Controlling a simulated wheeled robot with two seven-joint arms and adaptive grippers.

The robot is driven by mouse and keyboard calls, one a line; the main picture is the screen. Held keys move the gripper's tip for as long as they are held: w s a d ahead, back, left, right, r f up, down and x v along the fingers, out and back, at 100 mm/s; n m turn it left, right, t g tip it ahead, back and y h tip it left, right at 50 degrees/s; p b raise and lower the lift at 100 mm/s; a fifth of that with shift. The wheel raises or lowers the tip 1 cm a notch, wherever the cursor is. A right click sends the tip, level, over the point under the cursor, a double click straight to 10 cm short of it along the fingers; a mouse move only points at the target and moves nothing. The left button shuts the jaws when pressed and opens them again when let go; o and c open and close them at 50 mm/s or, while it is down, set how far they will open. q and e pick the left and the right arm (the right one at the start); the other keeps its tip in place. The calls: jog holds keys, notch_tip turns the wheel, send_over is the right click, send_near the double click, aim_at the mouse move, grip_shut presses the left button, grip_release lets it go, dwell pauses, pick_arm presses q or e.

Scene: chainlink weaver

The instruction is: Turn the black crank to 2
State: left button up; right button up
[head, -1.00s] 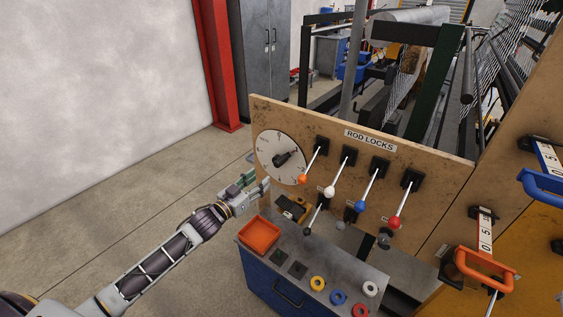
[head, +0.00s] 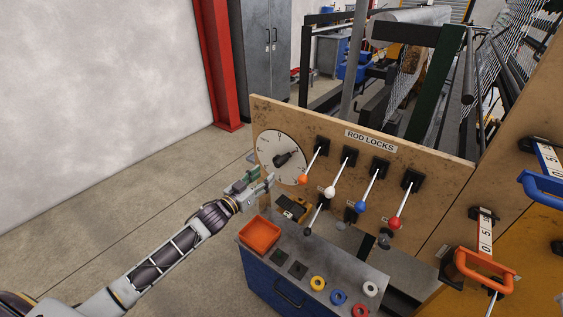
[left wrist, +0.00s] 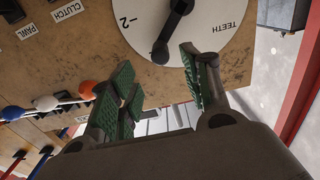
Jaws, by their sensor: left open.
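The black crank (head: 284,159) sits on a round white dial (head: 269,147) at the left end of the wooden panel. In the left wrist view, the crank's arm (left wrist: 169,33) ends in a round black knob (left wrist: 160,52). The knob lies between the 2 mark (left wrist: 128,22) and the word TEETH (left wrist: 232,20) on the dial. My left gripper (head: 268,183) is just below the dial. In the left wrist view, its green-padded fingers (left wrist: 162,82) are apart and empty, with the knob showing above the gap. My right gripper is not in view.
Rod-lock levers with orange (head: 302,180), white (head: 329,191), blue (head: 360,207) and red (head: 394,223) knobs stick out right of the dial. An orange tray (head: 260,236) and coloured rings lie on the blue cabinet (head: 268,277) below. Floor at left is clear.

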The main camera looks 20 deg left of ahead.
aim_at(282, 161)
pick_arm(q)
jog(key=shift+p+x, duration=0.7)
jog(key=shift+x, duration=5)
grip_shut()
